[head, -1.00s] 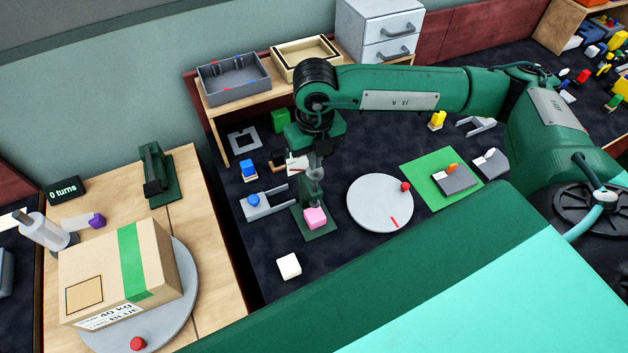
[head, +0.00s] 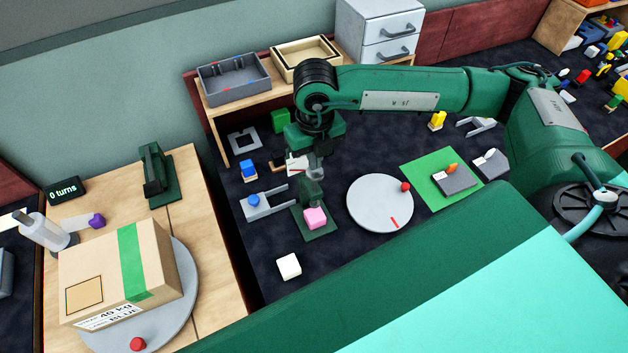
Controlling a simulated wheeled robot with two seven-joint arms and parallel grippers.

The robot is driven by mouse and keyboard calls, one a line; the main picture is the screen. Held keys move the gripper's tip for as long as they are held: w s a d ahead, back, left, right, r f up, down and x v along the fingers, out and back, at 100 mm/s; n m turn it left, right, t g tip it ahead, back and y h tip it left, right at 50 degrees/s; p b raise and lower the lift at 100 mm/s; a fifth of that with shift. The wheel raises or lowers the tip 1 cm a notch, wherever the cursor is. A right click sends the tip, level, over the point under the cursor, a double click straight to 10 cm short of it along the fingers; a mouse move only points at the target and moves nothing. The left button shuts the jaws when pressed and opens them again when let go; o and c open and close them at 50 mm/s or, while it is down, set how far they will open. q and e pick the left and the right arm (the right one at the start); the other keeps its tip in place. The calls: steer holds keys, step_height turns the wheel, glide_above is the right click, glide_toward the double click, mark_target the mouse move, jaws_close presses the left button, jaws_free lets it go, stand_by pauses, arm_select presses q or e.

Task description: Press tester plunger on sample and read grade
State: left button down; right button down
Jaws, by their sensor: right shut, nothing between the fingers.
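The tester is a dark green stand (head: 322,233) on the dark table, with a short upright post and a white dial face (head: 297,166) with a red mark. A pink block (head: 315,217), the sample, sits on its base. My right gripper (head: 317,174) is shut and empty, pointing down just above the post. It and the wrist hide the tester's top, so I cannot tell whether the fingers touch the plunger. The dial is too small to read a grade. My left gripper is out of view.
A white cube (head: 289,265) lies in front of the tester. A grey fork-shaped fixture (head: 262,208) with a blue knob is left of it, and a grey round disc (head: 372,217) is right. A carton (head: 104,275) stands on a turntable at left.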

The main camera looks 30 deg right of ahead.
mark_target(315, 176)
stand_by(0.5)
steer(key=shift+f+b, duration=2.9)
steer(key=shift+f, duration=0.1)
steer(key=shift+f+b, duration=0.7)
steer(key=shift+f, duration=0.05)
steer(key=shift+r, duration=0.1)
steer(key=shift+r+p, duration=0.4)
steer(key=shift+r, duration=0.15)
steer(key=shift+r+p, duration=1.85)
steer(key=shift+r, duration=2.05)
